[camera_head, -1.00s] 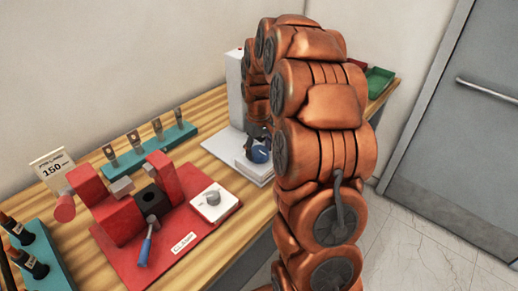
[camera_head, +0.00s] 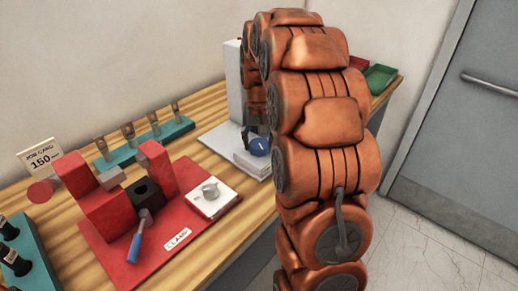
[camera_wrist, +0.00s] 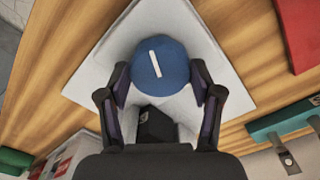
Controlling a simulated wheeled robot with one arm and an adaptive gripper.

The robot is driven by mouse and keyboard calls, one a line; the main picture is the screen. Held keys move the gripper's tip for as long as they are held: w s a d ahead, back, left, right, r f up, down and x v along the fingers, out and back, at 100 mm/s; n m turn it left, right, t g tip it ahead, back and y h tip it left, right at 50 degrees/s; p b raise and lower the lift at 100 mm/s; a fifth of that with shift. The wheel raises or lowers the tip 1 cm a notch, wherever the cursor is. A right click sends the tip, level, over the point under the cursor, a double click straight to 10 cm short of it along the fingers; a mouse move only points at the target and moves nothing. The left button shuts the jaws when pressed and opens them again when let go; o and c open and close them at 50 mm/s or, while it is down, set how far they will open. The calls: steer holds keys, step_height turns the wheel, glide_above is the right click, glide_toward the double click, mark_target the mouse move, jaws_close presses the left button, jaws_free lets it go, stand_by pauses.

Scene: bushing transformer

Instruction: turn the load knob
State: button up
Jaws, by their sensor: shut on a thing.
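A round blue knob (camera_wrist: 161,68) with a white line sits on a pale base plate (camera_wrist: 97,75) in the wrist view. The white line runs nearly lengthwise in the picture, with a slight tilt. My gripper (camera_wrist: 160,82) has one dark finger on each side of the knob and is shut on it. In the head view the blue knob (camera_head: 259,147) shows beside my arm, at the foot of a tall white stand (camera_head: 234,82). My arm hides much of the gripper there.
A red clamp fixture (camera_head: 98,203) with a blue-handled lever (camera_head: 135,247) and a grey dial on a white box (camera_head: 213,206) stands to the left. A teal rack (camera_head: 150,143) holds metal pieces. A green tray (camera_head: 380,78) lies at the back right.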

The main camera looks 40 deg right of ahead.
steer(key=m+b, duration=0.2)
steer(key=m, duration=0.1)
steer(key=shift+f+m, duration=0.15)
steer(key=shift+m, duration=0.25)
steer(key=m+b, duration=0.1)
steer(key=m, duration=0.2)
steer(key=shift+m+b, duration=0.3)
steer(key=shift+b, duration=0.1)
steer(key=m, duration=0.3)
steer(key=shift+m+b, duration=0.3)
steer(key=shift+m, duration=2.2)
steer(key=o, duration=1.1)
steer(key=shift+o, duration=0.2)
steer(key=shift+r, duration=0.3)
